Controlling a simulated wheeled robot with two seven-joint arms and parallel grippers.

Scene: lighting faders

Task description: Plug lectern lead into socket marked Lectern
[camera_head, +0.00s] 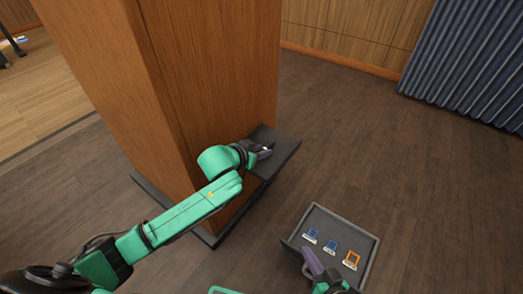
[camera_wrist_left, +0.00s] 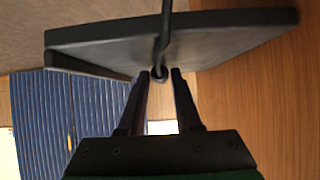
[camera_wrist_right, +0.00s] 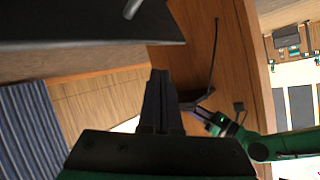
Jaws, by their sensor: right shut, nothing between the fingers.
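My left gripper (camera_head: 268,150) is beside the dark shelf on the wooden block. In the left wrist view, a dark lead (camera_wrist_left: 165,35) runs down to a round end (camera_wrist_left: 159,72) between the tips of this gripper (camera_wrist_left: 160,73). The fingers stand apart, but I cannot tell whether they grip it. The lead also shows in the right wrist view (camera_wrist_right: 216,50), by my left gripper. My right gripper (camera_head: 308,262) is shut and empty at the near edge of a grey floor tray (camera_head: 368,240). The tray holds two blue sockets (camera_head: 330,246) and one orange socket (camera_head: 352,258). Their labels are unreadable.
The tall wooden block (camera_head: 200,80) stands left of the tray, with the dark shelf (camera_head: 285,150) at its right side. A blue curtain (camera_head: 470,70) hangs at the back right. The wood floor (camera_head: 340,130) between shelf, tray and curtain is clear.

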